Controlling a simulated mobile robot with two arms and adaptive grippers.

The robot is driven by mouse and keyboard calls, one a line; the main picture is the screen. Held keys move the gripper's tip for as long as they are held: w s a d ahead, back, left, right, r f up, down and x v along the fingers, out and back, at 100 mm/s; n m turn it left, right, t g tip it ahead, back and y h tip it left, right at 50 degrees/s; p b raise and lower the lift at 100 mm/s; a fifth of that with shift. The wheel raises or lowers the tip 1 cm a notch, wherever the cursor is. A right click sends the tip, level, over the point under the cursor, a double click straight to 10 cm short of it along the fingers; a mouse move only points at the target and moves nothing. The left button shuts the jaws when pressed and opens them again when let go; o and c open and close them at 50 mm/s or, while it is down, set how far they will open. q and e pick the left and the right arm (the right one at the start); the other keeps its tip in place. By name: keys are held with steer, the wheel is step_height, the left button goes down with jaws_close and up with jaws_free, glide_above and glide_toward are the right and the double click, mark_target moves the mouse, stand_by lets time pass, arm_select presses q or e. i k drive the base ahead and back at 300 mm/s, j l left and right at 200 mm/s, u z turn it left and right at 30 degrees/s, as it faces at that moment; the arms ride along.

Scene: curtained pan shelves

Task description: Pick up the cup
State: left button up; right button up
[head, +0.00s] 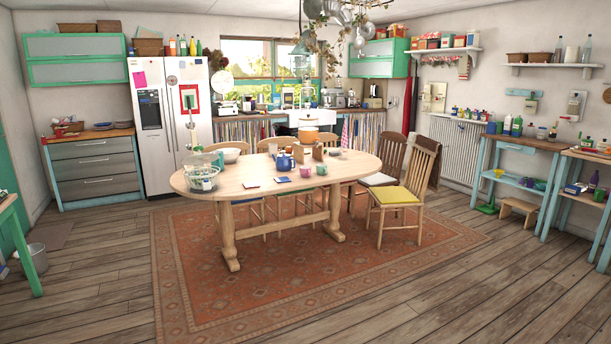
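Several small cup-like things stand on the oval wooden dining table (235,184) in the middle of the room. A blue mug or pot (285,163) stands near the table's centre. A small purple-pink cup (305,172) and a small green cup (321,169) stand just right of it. I cannot tell which of these is the cup of the task. Neither of my grippers shows in the head view.
A glass-like bowl (201,180) stands at the table's left end. A chair with a yellow seat (402,195) stands at its right. The patterned rug (200,300) and wooden floor (440,300) in front are clear. A side table (515,141) stands right.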

mark_target(304, 171)
steer(key=i+l+z, duration=0.3)
steer(key=i, duration=1.05)
steer(key=i+l+z, duration=0.15)
steer(key=i+z, duration=0.2)
steer(key=i, duration=1)
steer(key=i+u, duration=0.15)
steer(key=i, duration=0.3)
steer(key=i+l+u, duration=0.15)
steer(key=i, duration=0.35)
steer(key=i+l+u, duration=0.1)
steer(key=i, duration=0.35)
steer(key=i+l+u, duration=0.15)
steer(key=i, duration=0.3)
steer(key=i+l+u, duration=0.15)
steer(key=i+l, duration=0.15)
steer(key=i, duration=0.15)
